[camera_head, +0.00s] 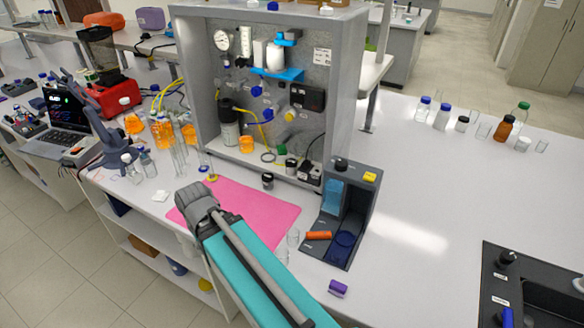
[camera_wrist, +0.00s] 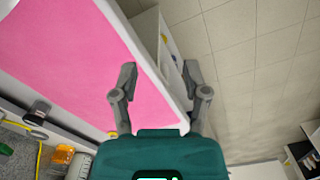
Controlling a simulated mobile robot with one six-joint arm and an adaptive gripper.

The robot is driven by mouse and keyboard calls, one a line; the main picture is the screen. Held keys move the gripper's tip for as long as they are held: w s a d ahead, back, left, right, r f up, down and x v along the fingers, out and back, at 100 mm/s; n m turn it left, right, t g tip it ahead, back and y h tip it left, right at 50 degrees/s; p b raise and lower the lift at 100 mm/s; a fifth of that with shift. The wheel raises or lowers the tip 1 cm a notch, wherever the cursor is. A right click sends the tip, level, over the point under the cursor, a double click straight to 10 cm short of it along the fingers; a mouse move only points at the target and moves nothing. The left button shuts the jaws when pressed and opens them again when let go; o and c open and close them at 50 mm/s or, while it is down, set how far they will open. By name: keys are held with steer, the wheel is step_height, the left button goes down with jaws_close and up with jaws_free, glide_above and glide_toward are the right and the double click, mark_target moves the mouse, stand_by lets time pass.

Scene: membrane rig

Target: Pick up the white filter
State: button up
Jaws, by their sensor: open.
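White cylinders stand in the grey rig cabinet in the head view: a white filter body (camera_head: 275,57) at the blue bracket, and another white cylinder (camera_head: 259,52) just left of it. I cannot tell for sure which is the white filter. No white filter shows in the wrist view. My gripper (camera_wrist: 160,76) is open and empty, its two grey fingers apart above the front edge of the pink mat (camera_wrist: 75,60). In the head view the arm reaches over the mat, below and in front of the cabinet, well apart from the cylinders; the fingers are not clearly visible there.
The grey cabinet (camera_head: 350,60) has side walls around its gauge, tubes and valves. A dark blue-grey stand (camera_head: 360,205) is right of the pink mat (camera_head: 265,205). Glassware (camera_head: 180,150) crowds the left. The bench at right (camera_head: 430,200) is largely clear.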

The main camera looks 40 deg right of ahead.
steer(key=shift+o, duration=0.9)
steer(key=shift+d, duration=0.1)
steer(key=w+d+f+n+h+b, duration=0.1)
steer(key=w+d+n+h+b, duration=0.1)
steer(key=w+d, duration=0.1)
steer(key=w+d+f+n+h+b, duration=0.1)
steer(key=w+d+n+h+b, duration=0.1)
steer(key=d, duration=0.4)
steer(key=w+d+f+n+h+b, duration=0.1)
steer(key=w+d+n+h+b, duration=0.1)
steer(key=w+d+n, duration=0.1)
steer(key=shift+w+d+f, duration=0.25)
steer(key=shift+w+d, duration=0.6)
steer(key=shift+d, duration=0.05)
steer(key=w+d+r+n+h+b, duration=0.1)
steer(key=w+d+n+h+b, duration=0.2)
steer(key=d, duration=0.5)
steer(key=w+d+r+n+g+h+b, duration=0.1)
steer(key=w+d+r+n+h+b, duration=0.1)
steer(key=w+d+n+h, duration=0.2)
steer(key=w+d+n, duration=0.1)
steer(key=d+n, duration=0.2)
steer(key=d, duration=0.1)
steer(key=shift+d+h+b, duration=0.25)
steer(key=shift+h+b, duration=0.05)
steer(key=shift+b, duration=0.1)
steer(key=shift+w+r, duration=0.1)
